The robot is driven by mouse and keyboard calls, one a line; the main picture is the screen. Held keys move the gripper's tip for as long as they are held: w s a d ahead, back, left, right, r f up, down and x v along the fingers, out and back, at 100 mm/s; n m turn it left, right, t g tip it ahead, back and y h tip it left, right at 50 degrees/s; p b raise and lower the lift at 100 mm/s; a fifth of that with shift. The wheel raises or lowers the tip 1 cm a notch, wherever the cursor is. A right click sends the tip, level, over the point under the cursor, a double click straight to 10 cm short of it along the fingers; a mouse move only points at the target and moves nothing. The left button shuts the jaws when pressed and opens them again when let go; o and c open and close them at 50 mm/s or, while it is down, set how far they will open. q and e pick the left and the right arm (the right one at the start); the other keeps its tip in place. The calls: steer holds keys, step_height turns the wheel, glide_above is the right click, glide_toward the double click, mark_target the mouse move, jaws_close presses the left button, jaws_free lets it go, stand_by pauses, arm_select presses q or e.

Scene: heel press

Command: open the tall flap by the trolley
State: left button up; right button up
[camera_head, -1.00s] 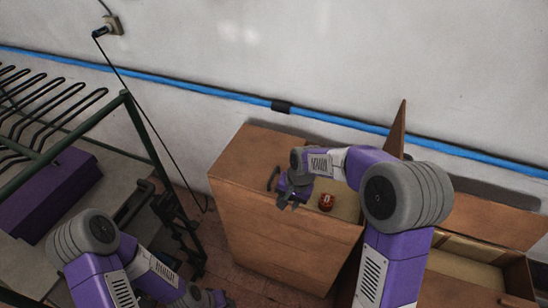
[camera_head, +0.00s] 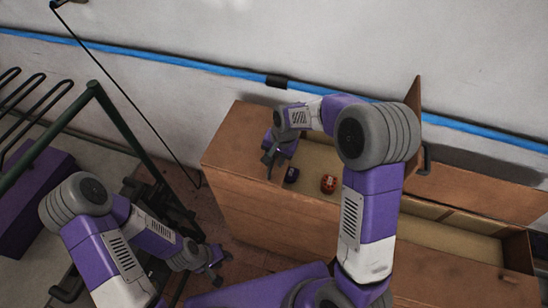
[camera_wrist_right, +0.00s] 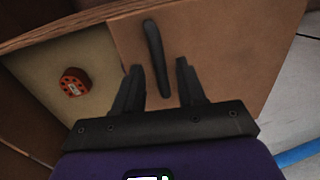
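The tall flap (camera_head: 240,132) is a brown panel at the left end of the wooden cabinet, on the trolley's side. Its dark bar handle (camera_wrist_right: 153,45) shows in the right wrist view; the flap looks closed. My right gripper (camera_head: 268,160) is over the flap. In the wrist view its fingers (camera_wrist_right: 158,75) are spread, with the handle's near end around the gap between the tips; I cannot tell if they touch. My left gripper (camera_head: 217,265) looks open and empty, low between trolley and cabinet. The trolley (camera_head: 60,130) has a green frame.
Another flap (camera_head: 413,110) stands upright to the right. More open compartments (camera_head: 450,235) lie at right. A cable and wall are behind.

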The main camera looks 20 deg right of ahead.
steer(key=shift+f, duration=0.25)
jaws_close()
steer(key=shift+r, duration=0.1)
